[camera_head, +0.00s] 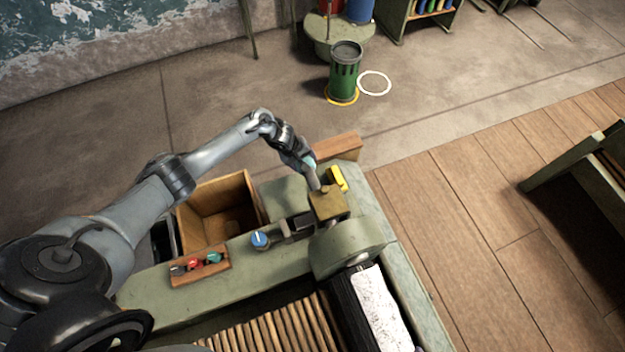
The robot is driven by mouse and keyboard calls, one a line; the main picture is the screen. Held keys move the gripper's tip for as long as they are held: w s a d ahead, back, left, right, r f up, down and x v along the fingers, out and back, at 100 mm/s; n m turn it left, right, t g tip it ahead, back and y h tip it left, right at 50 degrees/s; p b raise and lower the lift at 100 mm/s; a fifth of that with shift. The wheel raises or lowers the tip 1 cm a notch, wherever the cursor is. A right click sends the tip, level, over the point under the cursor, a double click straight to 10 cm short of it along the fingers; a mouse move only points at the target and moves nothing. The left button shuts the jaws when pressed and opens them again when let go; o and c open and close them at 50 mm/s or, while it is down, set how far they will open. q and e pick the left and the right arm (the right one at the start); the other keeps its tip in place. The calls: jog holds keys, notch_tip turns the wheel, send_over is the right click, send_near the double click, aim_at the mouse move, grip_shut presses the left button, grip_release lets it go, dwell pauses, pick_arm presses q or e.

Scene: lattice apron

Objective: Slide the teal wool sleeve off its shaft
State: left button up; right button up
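My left arm reaches in from the left, and its gripper (309,164) points down over a brass-coloured block (327,205) on the green bench. A small teal patch (313,158) shows at the fingertips, and a short grey shaft-like piece (313,179) lies just below it, above the block. The teal patch may be the wool sleeve, but it is too small and covered to be sure. Whether the fingers are closed on it cannot be told. Another small teal piece (213,258) sits in a wooden holder at the left. My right gripper is out of view.
The green bench (150,293) carries an open wooden box (257,210), a blue knob (260,239), a yellow piece (338,178) and a rounded green housing (350,247). The wooden holder (190,277) also has a red piece. A green bin (344,75) stands on the floor beyond.

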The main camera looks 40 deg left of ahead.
pick_arm(q)
jog(key=shift+w+a+b, duration=0.45)
jog(key=shift+w+a, duration=0.05)
jog(key=shift+a, duration=0.4)
jog(key=shift+w+a+b, duration=0.3)
jog(key=shift+a, duration=0.2)
jog(key=shift+w+a+b, duration=0.25)
jog(key=shift+a+b, duration=0.05)
jog(key=shift+a, duration=0.2)
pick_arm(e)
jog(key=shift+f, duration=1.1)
pick_arm(q)
jog(key=shift+w+a+r, duration=0.1)
jog(key=shift+a, duration=0.05)
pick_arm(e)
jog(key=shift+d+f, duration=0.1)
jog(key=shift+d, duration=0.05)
pick_arm(q)
jog(key=shift+w+a+r, duration=0.45)
jog(key=shift+a+r, duration=0.25)
jog(key=shift+a, duration=0.15)
jog(key=shift+w+a+r, duration=0.45)
jog(key=shift+a+r, duration=0.25)
jog(key=shift+a, duration=0.1)
